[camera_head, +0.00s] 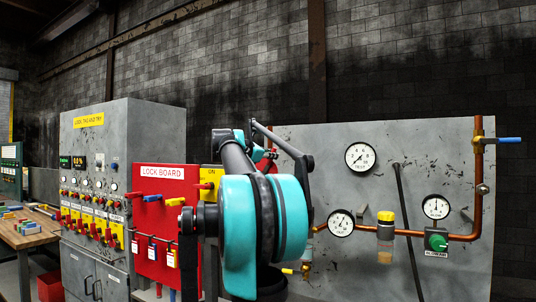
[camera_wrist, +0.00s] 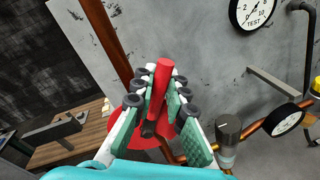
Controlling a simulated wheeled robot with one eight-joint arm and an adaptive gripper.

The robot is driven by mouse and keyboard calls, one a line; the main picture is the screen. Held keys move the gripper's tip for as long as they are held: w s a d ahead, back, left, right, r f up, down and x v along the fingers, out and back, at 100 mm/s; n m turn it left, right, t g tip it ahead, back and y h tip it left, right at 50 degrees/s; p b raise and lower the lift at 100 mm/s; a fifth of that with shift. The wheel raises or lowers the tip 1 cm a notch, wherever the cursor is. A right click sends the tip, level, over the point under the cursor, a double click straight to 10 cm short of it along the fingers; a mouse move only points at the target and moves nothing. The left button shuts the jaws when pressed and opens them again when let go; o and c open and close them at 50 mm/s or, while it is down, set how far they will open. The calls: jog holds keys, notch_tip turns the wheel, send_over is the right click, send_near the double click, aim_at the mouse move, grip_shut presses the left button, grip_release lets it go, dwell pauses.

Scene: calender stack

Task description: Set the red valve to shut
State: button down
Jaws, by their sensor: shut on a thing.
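The red valve's handle (camera_wrist: 160,92) shows in the wrist view as a red bar, tilted slightly from upright in the picture. My gripper (camera_wrist: 162,78) has its green-padded fingers on both sides of this handle and is closed on it. A red rounded surface (camera_wrist: 118,150) lies behind the fingers; I cannot tell whether it is part of the valve. In the head view my teal and black arm hides most of the valve and the fingers. Only a small bit of red shows between the arm links there.
The grey panel (camera_head: 370,265) carries copper pipe, several gauges such as the top one (camera_head: 360,157), a yellow-capped fitting (camera_head: 386,218) and a green knob (camera_head: 436,240). A blue lever (camera_head: 508,140) is at upper right. The red lock board (camera_head: 160,208) and grey cabinet (camera_head: 135,120) stand left.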

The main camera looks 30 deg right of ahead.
jog(key=s+d+f+m+t+y, duration=0.2)
jog(key=s+f+m, duration=0.1)
jog(key=f+m, duration=0.4)
jog(key=shift+s+f+m, duration=0.2)
jog(key=shift+s+m, duration=0.2)
jog(key=shift+m, duration=1.4)
jog(key=shift+d, duration=0.1)
jog(key=c, duration=1.5)
grip_release()
jog(key=v, duration=1.2)
